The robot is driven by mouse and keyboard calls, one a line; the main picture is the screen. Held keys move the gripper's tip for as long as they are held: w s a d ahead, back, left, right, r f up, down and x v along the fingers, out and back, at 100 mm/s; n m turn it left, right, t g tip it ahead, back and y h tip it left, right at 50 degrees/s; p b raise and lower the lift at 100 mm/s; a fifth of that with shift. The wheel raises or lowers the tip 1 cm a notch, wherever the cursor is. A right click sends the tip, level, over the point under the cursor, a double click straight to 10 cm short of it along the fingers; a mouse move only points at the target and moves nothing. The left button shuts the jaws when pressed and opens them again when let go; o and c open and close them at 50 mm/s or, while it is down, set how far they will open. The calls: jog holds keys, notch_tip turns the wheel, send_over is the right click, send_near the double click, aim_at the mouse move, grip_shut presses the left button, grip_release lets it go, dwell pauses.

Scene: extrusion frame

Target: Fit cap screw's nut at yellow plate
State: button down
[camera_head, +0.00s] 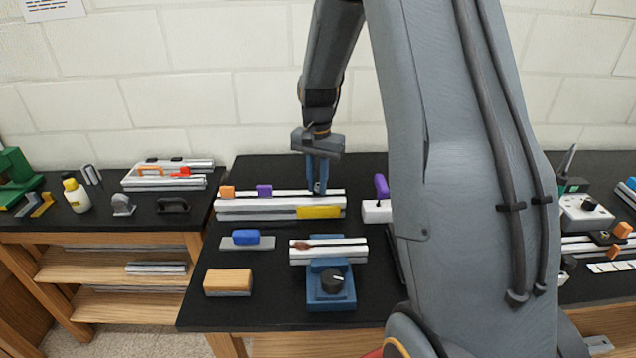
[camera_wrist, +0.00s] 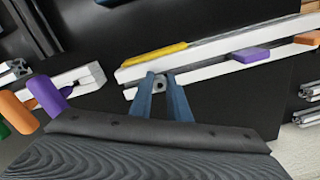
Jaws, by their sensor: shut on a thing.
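My gripper (camera_head: 317,188) is at the back edge of a white extrusion rail (camera_head: 265,208), left of the middle of the bench. In the wrist view its blue fingers (camera_wrist: 161,88) are shut on a small grey nut (camera_wrist: 160,81), right beside the rail. I cannot tell whether the nut touches the rail. The yellow plate (camera_head: 319,212) lies along the rail's front side at its right end; it also shows in the wrist view (camera_wrist: 153,54), beyond the fingertips. I cannot make out the cap screw.
An orange block (camera_head: 227,192) and a purple block (camera_head: 264,190) sit on the rail. A purple-handled tool (camera_head: 382,187) stands by a white block to the right. In front are a blue vise (camera_head: 330,290), a blue-topped block (camera_head: 246,238) and a wooden block (camera_head: 228,282).

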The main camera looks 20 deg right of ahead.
jog(key=shift+f, duration=0.3)
jog(key=shift+f, duration=0.35)
jog(key=c, duration=1.6)
grip_release()
jog(key=shift+r, duration=0.1)
